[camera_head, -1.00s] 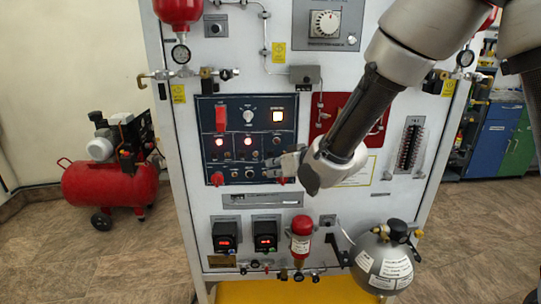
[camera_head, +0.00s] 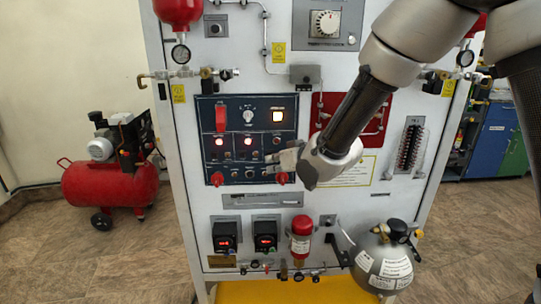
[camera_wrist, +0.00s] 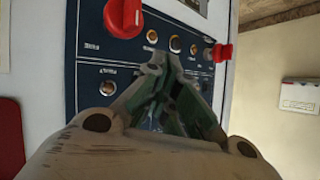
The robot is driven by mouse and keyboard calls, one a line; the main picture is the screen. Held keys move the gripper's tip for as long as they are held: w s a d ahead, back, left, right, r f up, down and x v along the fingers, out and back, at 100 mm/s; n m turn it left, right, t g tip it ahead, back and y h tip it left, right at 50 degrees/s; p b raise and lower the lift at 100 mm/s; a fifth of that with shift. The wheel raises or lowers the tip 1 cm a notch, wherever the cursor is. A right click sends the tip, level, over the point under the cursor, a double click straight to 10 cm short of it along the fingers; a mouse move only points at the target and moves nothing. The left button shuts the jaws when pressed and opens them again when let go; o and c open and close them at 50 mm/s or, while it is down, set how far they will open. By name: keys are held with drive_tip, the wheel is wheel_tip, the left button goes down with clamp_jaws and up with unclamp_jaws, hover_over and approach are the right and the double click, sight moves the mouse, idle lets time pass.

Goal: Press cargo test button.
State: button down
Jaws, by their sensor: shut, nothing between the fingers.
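A dark blue control panel (camera_head: 207,112) on the upright trainer board carries the buttons, knobs and lamps. Its labels are too small to read, so I cannot tell which one is the cargo test button. My gripper (camera_head: 268,158) is shut and empty, its tips in front of the panel's lower right part. In the wrist view the shut fingertips (camera_wrist: 165,58) show close to a row of small round buttons (camera_wrist: 175,44) between two red knobs (camera_wrist: 125,15). I cannot tell whether the tips touch the panel. The fingers hide part of the panel behind them.
A red guarded switch (camera_head: 221,119) and a lit square lamp (camera_head: 278,116) are higher on the panel. Two black gauge boxes (camera_head: 225,237), a small red cylinder (camera_head: 301,237) and a grey sphere (camera_head: 384,267) stand below. A red compressor (camera_head: 110,186) is at left.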

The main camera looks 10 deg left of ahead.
drive_tip(key=shift+w, duration=0.15)
idle(0.7)
drive_tip(key=shift+w+a, duration=0.1)
drive_tip(key=shift+w, duration=0.15)
drive_tip(key=shift+w+a, duration=0.1)
drive_tip(key=shift+w, duration=0.25)
idle(0.6)
drive_tip(key=shift+s, duration=0.1)
drive_tip(key=shift+s+d, duration=0.2)
drive_tip(key=shift+s, duration=0.45)
drive_tip(key=s, duration=0.2)
drive_tip(key=s+d, duration=0.1)
drive_tip(key=s, duration=0.2)
idle(0.4)
drive_tip(key=shift+d, duration=0.1)
idle(0.4)
